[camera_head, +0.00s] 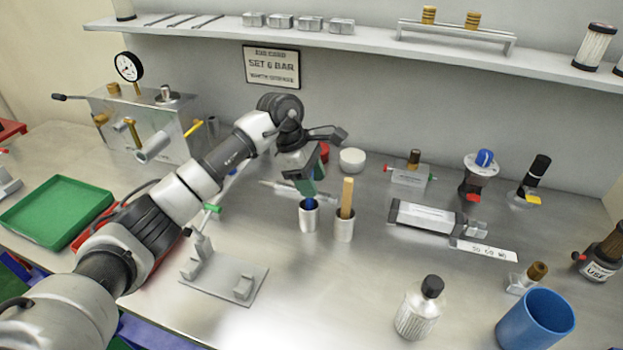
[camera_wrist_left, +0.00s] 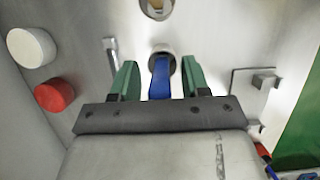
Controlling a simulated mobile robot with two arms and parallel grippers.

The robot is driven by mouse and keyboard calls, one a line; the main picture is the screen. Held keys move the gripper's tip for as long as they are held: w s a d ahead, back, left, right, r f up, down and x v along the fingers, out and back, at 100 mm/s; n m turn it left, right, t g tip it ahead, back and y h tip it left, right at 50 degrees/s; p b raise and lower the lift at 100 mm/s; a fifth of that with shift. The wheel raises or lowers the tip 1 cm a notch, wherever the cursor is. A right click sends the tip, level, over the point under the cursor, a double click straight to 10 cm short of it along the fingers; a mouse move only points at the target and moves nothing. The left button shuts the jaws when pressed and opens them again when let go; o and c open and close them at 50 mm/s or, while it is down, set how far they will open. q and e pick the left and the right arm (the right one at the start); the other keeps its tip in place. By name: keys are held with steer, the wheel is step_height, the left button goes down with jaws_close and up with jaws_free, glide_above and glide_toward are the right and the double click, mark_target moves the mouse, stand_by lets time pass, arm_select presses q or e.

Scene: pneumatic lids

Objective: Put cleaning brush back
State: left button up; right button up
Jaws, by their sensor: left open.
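A blue-handled tool, likely the cleaning brush (camera_head: 310,204), stands in a small metal cup (camera_head: 309,219); its lower end is hidden inside. My left gripper (camera_head: 306,183) is just above this cup with its green fingers apart. In the left wrist view the blue handle (camera_wrist_left: 160,78) lies between the open fingers, with a gap on each side, and runs into the cup's mouth (camera_wrist_left: 165,54). A second metal cup (camera_head: 344,230) beside it holds a tan wooden handle (camera_head: 347,195). My right gripper is not in view.
A white round cap (camera_head: 352,160) stands behind the cups. A cylinder (camera_head: 425,217) lies to the right. A ribbed bottle (camera_head: 417,315) and blue cup (camera_head: 536,320) stand at front right.

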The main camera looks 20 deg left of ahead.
arm_select(q)
steer(key=b+v, duration=0.3)
steer(key=v, duration=0.9)
